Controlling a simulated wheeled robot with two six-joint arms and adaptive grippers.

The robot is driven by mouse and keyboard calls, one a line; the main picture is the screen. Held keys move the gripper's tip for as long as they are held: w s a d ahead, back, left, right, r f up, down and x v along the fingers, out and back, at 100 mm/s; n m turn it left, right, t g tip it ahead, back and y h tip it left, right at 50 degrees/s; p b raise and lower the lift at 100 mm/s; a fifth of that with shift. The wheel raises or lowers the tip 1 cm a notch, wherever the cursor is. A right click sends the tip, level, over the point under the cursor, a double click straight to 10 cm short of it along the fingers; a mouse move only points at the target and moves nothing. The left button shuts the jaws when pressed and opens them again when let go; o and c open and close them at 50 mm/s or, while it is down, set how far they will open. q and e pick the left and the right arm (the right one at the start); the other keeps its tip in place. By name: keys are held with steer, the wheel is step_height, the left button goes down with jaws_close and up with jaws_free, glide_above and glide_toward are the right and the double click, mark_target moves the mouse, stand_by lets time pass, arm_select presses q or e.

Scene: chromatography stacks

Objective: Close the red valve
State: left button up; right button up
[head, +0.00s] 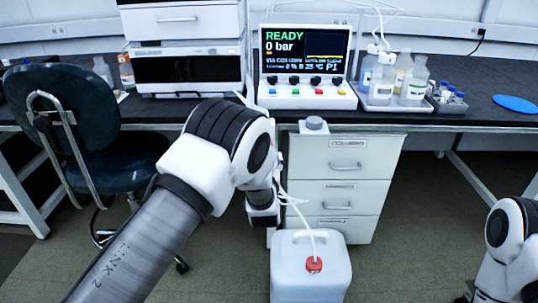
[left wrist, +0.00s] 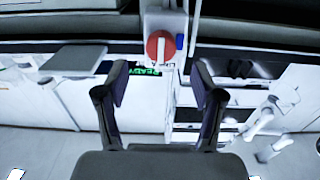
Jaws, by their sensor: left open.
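The red valve (left wrist: 160,46) shows in the left wrist view as a round red knob with a white bar running up and down across it. It sits on a white housing (left wrist: 165,16) with a small blue mark at its right. My left gripper (left wrist: 160,70) is open and empty. Its two dark fingers stand wide apart, below the valve in that view and not touching it. In the head view my left gripper (head: 263,210) is mostly hidden by its own arm, and I cannot make out the red valve there. My right gripper is out of view.
A white jug with a red cap (head: 314,265) stands on the floor before a drawer cabinet (head: 347,185). The bench carries a control unit (head: 305,65) reading READY, 0 bar, and a bottle tray (head: 385,92). A dark chair (head: 75,130) stands left. Floor between cabinet and right arm is free.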

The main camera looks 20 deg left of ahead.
arm_select(q)
steer(key=b+x, duration=0.1)
steer(key=x, duration=0.5)
steer(key=shift+w, duration=0.2)
steer(key=shift+a, duration=0.1)
steer(key=c, duration=1.1)
steer(key=shift+c, duration=0.2)
steer(key=shift+m, duration=0.3)
steer(key=m+p, duration=0.4)
steer(key=m, duration=1.3)
steer(key=shift+s+a, duration=0.1)
steer(key=shift+m, duration=0.3)
